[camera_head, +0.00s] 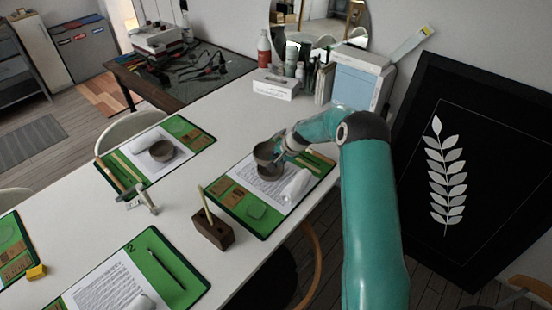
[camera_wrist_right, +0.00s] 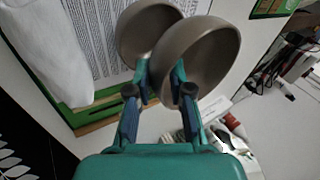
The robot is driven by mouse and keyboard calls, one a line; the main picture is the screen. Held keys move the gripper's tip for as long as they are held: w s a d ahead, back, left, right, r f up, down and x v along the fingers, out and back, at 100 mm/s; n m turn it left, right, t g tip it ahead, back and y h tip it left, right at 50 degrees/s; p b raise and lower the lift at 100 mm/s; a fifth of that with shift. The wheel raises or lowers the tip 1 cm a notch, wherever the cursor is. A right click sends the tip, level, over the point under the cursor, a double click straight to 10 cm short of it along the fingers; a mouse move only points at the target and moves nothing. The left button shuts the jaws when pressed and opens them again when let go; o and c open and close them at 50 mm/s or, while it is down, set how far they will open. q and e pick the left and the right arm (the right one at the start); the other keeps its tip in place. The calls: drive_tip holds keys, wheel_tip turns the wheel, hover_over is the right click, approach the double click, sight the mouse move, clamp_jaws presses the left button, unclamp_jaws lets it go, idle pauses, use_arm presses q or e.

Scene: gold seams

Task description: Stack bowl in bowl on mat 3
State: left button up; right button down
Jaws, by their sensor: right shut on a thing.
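My right gripper (camera_head: 280,150) is shut on the wall of a grey-brown bowl (camera_head: 263,152), which is tilted. In the right wrist view the fingers (camera_wrist_right: 160,80) pinch the rim of this held bowl (camera_wrist_right: 212,58). A second bowl (camera_head: 268,173) stands on the right-hand green mat (camera_head: 238,211), just below the held one; in the wrist view this second bowl (camera_wrist_right: 134,38) is partly covered by it. Whether the two bowls touch I cannot tell. Another bowl (camera_head: 162,155) sits on the far-left mat (camera_head: 195,140). My left gripper is not in view.
A white cloth roll (camera_head: 296,187) lies on the right-hand mat beside the bowls. A wooden block with a stick (camera_head: 212,231) stands at that mat's left edge. A hammer-like tool (camera_head: 146,200) lies mid-table.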

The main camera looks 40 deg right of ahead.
sight(280, 172)
drive_tip(key=shift+s+d+f+b, duration=0.3)
drive_tip(key=shift+d+f+b, duration=0.05)
drive_tip(key=shift+f, duration=0.35)
drive_tip(key=shift+f+b, duration=1.1)
drive_tip(key=shift+f, duration=0.25)
drive_tip(key=shift+s+f, duration=0.1)
drive_tip(key=shift+f, duration=0.05)
drive_tip(key=shift+a+f, duration=0.1)
drive_tip(key=shift+f, duration=0.05)
drive_tip(key=c, duration=1)
unclamp_jaws()
drive_tip(key=shift+f, duration=0.1)
drive_tip(key=shift+o, duration=0.2)
drive_tip(key=shift+r, duration=0.2)
drive_tip(key=shift+s+r, duration=0.1)
drive_tip(key=shift+r, duration=0.15)
drive_tip(key=v, duration=1.1)
